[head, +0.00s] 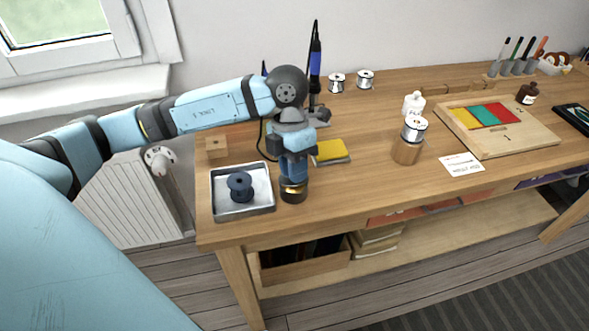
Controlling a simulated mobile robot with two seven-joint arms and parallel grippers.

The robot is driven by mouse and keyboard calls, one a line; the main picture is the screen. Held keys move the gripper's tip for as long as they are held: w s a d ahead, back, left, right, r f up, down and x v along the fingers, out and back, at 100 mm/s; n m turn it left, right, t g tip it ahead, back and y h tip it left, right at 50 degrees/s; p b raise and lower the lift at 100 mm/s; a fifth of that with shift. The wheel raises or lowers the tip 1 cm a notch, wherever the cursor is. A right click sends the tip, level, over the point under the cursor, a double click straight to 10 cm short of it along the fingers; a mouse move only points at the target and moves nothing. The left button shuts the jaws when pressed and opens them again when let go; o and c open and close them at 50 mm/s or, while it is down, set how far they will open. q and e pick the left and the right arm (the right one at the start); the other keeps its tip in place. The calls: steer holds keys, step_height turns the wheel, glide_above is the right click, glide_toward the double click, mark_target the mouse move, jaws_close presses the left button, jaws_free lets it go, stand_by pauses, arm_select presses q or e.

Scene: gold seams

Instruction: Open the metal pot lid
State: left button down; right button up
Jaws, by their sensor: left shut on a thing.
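A small round metal pot (294,194), dark with a brassy band, stands on the wooden table near its front edge, just right of a metal tray. My left gripper (293,178) comes down from above and is shut at the top of this pot, apparently on its lid. The gripper hides most of the lid, and I cannot tell whether the lid is still seated or raised. The pot looks upright. My right gripper is not in view.
The metal tray (247,211) holds a dark spool (240,186). A yellow sponge-like block (331,151) lies behind the gripper. A copper-coloured can (407,151), a white bottle (413,104) and a wooden board (470,147) stand to the right.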

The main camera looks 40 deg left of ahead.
arm_select(q)
steer(key=g+h, duration=0.1)
steer(key=w+a+r+g+h+p, duration=0.1)
steer(key=h, duration=0.1)
steer(key=shift+a, duration=0.15)
steer(key=shift+w+a+r+g+h+p, duration=0.1)
steer(key=shift+w+a+g+h+p, duration=0.15)
steer(key=shift+g+h, duration=0.3)
steer(key=shift+w+a+r+g+h+p, duration=0.1)
steer(key=shift+w+a+g+h+p, duration=0.1)
steer(key=shift+g+h, duration=0.3)
steer(key=g+h, duration=0.1)
steer(key=w+a+g+h, duration=0.1)
steer(key=shift+a+f+g+h, duration=0.1)
steer(key=shift+f+g+h, duration=0.05)
steer(key=shift+g+h, duration=0.15)
steer(key=shift+w+a+f+g+h+b, duration=0.15)
steer(key=shift+w+a+g+h+b, duration=0.15)
steer(key=shift+g+h, duration=0.4)
steer(key=shift+w+a+f+g+h+b, duration=0.15)
steer(key=shift+w+a+g+h, duration=0.2)
steer(key=shift+h, duration=0.5)
steer(key=shift+s+g, duration=0.1)
steer(key=shift+g, duration=0.2)
steer(key=c, duration=1)
jaws_free()
steer(key=shift+c, duration=0.2)
steer(key=shift+r, duration=0.1)
